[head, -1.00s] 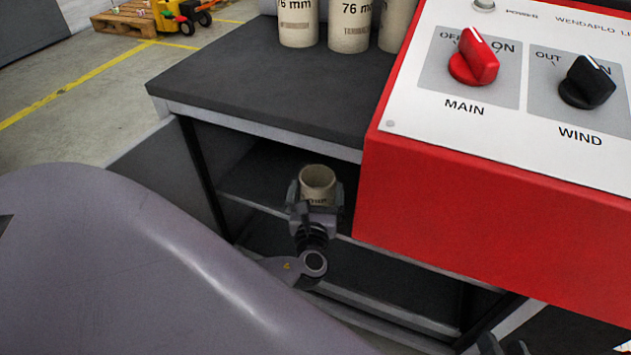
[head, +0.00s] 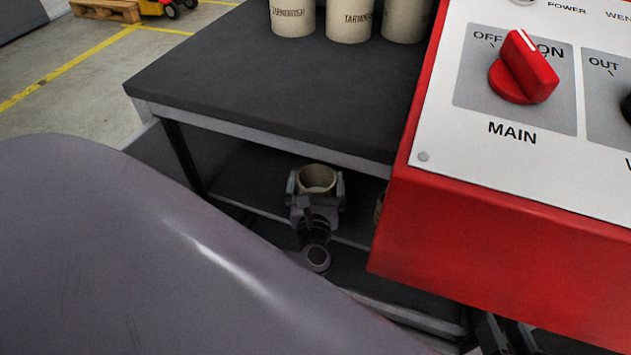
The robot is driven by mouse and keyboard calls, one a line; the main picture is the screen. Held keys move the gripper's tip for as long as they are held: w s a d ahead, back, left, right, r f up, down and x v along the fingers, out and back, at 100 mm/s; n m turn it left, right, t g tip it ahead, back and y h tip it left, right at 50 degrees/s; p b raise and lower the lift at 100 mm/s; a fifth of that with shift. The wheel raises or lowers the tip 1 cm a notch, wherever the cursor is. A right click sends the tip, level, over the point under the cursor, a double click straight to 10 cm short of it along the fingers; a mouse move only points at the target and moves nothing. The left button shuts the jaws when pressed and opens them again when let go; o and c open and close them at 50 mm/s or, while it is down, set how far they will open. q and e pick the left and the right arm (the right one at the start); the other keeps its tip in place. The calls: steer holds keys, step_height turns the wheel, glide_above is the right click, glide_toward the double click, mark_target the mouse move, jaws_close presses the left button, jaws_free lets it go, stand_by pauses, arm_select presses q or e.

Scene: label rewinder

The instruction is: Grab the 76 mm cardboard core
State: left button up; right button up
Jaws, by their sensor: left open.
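A tan cardboard core (head: 318,179) stands upright inside the cart, on the shelf below the dark top. Its open upper end shows; my gripper hides most of its lower body and any print. My left gripper (head: 316,189) is at this core, with one finger on each side of it. The jaws are open, and I cannot tell whether either finger touches the cardboard. My right gripper is not in view.
Several cores (head: 348,20) stand on the dark cart top (head: 255,85). Another core (head: 379,208) is partly hidden on the shelf at right. The red control box (head: 470,225) overhangs the shelf's right side. The top's front edge lies just above my gripper.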

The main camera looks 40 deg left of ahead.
arm_select(q)
steer(key=shift+c, duration=0.3)
steer(key=c, duration=0.6)
steer(key=shift+r, duration=0.2)
